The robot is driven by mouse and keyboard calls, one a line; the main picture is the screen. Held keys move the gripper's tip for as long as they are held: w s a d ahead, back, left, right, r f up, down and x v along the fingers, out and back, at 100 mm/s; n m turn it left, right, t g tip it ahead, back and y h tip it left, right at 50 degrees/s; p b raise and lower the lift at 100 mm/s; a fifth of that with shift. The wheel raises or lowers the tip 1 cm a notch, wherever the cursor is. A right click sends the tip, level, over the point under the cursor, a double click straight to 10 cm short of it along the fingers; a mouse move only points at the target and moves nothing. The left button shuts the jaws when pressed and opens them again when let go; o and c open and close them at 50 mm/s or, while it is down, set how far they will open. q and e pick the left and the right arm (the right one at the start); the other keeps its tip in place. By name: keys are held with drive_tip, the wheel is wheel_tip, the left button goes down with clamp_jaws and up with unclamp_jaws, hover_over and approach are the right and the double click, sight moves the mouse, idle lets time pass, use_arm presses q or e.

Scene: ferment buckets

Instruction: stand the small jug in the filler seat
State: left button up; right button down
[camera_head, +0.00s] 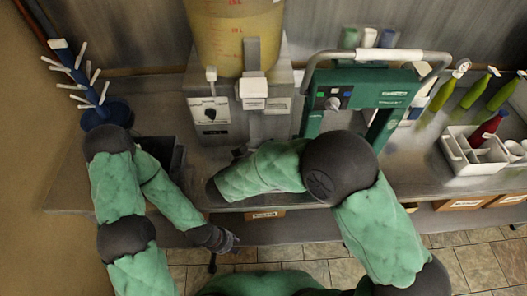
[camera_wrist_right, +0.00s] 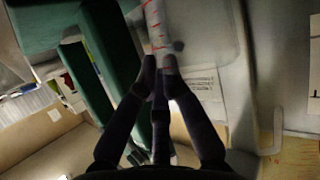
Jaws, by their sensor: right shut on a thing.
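In the right wrist view my right gripper (camera_wrist_right: 160,68) is shut on a whitish, red-marked cylinder, which looks like the small jug (camera_wrist_right: 156,24). Only part of the jug shows, and its base and top are not clear. In the head view my right forearm reaches across the front of the bench, and I cannot make out the jug there. The filler seat is not clearly visible; the bench below the tap (camera_head: 253,86) is partly covered by my arm. My left gripper (camera_head: 226,240) hangs empty in front of the bench edge; its finger opening is unclear.
A yellow bucket (camera_head: 236,32) stands on the grey knob-fronted machine (camera_head: 211,113). A green frame machine (camera_head: 372,88) stands to its right. A blue peg rack (camera_head: 90,85) is at left. Green bottles (camera_head: 474,95) and a white caddy (camera_head: 460,152) are at right.

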drive_tip(key=shift+f+p, duration=0.6)
drive_tip(key=shift+p, duration=0.1)
idle(0.9)
drive_tip(key=shift+s+d+f+p, duration=0.1)
drive_tip(key=shift+s+f+p, duration=0.1)
drive_tip(key=shift+f+p, duration=0.15)
idle(0.5)
drive_tip(key=shift+f, duration=0.2)
drive_tip(key=shift+s+d+p, duration=0.2)
drive_tip(key=shift+p, duration=0.25)
idle(0.4)
drive_tip(key=shift+r, duration=0.25)
drive_tip(key=shift+r+p, duration=0.8)
drive_tip(key=shift+p, duration=0.25)
